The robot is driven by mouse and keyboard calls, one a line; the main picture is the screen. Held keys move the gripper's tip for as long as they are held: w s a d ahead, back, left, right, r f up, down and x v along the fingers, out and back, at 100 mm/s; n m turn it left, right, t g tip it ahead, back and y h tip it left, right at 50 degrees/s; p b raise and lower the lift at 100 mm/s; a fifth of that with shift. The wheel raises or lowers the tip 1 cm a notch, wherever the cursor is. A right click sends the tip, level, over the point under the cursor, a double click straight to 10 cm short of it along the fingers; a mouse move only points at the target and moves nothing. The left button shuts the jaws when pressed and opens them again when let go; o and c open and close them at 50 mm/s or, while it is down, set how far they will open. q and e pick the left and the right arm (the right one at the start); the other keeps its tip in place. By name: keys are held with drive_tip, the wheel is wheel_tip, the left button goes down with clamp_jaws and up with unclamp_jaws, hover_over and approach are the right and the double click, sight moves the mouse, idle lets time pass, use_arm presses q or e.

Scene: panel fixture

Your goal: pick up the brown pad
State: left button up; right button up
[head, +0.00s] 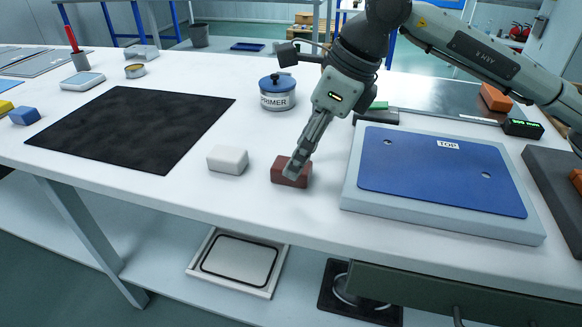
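The brown pad (284,177) is a small reddish-brown block on the white table, near the front edge. My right gripper (296,166) comes down from the upper right, and its fingers overlap the top and right part of the pad. The fingers are seen nearly side-on, so I cannot tell how far apart they are or whether they grip the pad. The pad appears to rest flat on the table. My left gripper is not in view.
A white block (228,159) sits just left of the pad. A dark mat (130,128) lies farther left. A grey fixture with a blue panel (440,175) is close on the right. A primer can (277,92) stands behind. Table in front of the pad is clear.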

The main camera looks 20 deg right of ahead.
drive_tip(key=x, duration=0.3)
drive_tip(key=shift+w+f, duration=0.1)
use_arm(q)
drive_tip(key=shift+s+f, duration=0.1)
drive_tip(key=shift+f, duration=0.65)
use_arm(e)
drive_tip(key=shift+c, duration=0.3)
drive_tip(key=shift+c, duration=1.1)
drive_tip(key=c, duration=0.9)
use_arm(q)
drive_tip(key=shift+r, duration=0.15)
use_arm(e)
drive_tip(key=shift+o, duration=0.2)
